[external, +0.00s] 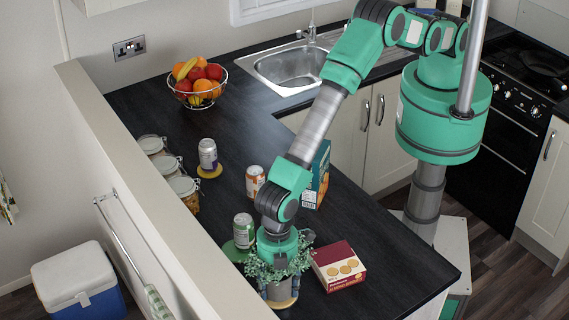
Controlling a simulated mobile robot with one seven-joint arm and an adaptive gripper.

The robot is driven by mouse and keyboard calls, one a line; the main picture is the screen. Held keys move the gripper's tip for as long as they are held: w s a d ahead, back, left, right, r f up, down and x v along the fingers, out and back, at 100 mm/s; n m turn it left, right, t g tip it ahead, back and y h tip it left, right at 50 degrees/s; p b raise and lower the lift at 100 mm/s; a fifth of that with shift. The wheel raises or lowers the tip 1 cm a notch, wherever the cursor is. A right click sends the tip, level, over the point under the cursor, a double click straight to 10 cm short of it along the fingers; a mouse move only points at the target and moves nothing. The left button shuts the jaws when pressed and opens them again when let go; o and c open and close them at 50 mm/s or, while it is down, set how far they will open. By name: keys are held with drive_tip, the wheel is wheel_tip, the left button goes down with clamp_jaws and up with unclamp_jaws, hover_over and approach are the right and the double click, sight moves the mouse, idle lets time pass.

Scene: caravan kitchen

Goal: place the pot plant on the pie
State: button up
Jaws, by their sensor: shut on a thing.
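The pot plant (281,290) is at the front of the dark counter. Its leafy green stems spread around my gripper (279,262), and its greyish pot shows below them. My gripper points down into the plant and is shut on it; the fingers are mostly hidden by the leaves. A tan, round edge, likely the pie (288,303), shows just under the pot. The pot covers most of it, and I cannot tell whether the two touch.
A red biscuit box (338,267) lies close to the right. A teal and orange box (318,178), a can (255,181), another can (208,154), jars (184,191) and a fruit basket (199,84) stand farther back. The counter's right front is clear.

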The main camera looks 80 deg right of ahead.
drive_tip(key=o, duration=1.8)
drive_tip(key=shift+f, duration=0.1)
drive_tip(key=shift+w+d+r+b, duration=0.1)
drive_tip(key=shift+r+b, duration=0.25)
drive_tip(key=shift+r, duration=1.7)
drive_tip(key=shift+s+d+r+b, duration=0.15)
drive_tip(key=shift+r+b, duration=0.25)
drive_tip(key=shift+r, duration=1.65)
drive_tip(key=shift+w+d+r+b, duration=0.15)
drive_tip(key=shift+r+b, duration=0.2)
drive_tip(key=shift+r, duration=1.7)
